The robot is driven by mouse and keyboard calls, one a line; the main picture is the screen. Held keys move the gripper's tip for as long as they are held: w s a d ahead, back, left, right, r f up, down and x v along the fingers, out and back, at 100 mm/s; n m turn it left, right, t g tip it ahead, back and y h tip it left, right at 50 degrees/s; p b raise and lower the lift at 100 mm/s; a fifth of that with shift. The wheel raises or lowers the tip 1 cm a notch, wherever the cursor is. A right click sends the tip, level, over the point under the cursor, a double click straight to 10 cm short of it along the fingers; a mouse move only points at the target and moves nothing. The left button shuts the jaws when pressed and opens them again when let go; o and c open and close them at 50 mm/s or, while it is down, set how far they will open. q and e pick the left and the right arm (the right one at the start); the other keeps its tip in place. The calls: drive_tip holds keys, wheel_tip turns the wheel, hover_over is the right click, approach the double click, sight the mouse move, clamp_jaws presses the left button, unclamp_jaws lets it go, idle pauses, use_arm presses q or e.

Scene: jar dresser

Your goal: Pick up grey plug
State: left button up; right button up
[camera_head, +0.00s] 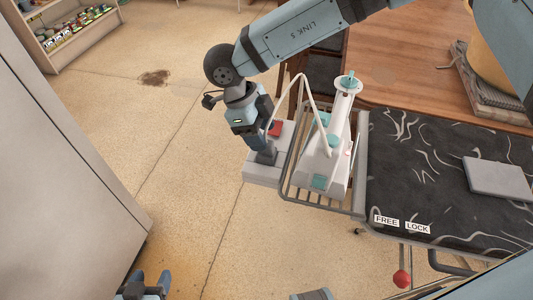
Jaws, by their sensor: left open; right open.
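My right gripper (260,138) hangs from the blue-grey arm that enters from the upper right, and it is open, pointing down. Just below it a small dark grey piece (266,157), possibly the grey plug, stands on a light grey box (259,174). The gripper covers part of this piece, and I cannot tell whether they touch. A red patch shows on the box beside it. My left gripper (145,283) is at the bottom edge, open and empty over the floor, far from the box.
A white and teal device (325,160) with a curved white tube stands in a wire rack (290,180), right beside the box. A black patterned bed (430,165) carries a flat grey slab (497,178). A wooden table (420,60) lies behind. A grey cabinet (60,190) fills the left.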

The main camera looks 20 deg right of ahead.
sight(267, 153)
drive_tip(key=x, duration=0.3)
drive_tip(key=shift+d+f, duration=0.1)
drive_tip(key=shift+f, duration=0.2)
drive_tip(key=shift+c, duration=0.2)
drive_tip(key=c, duration=0.6)
drive_tip(key=shift+r, duration=0.1)
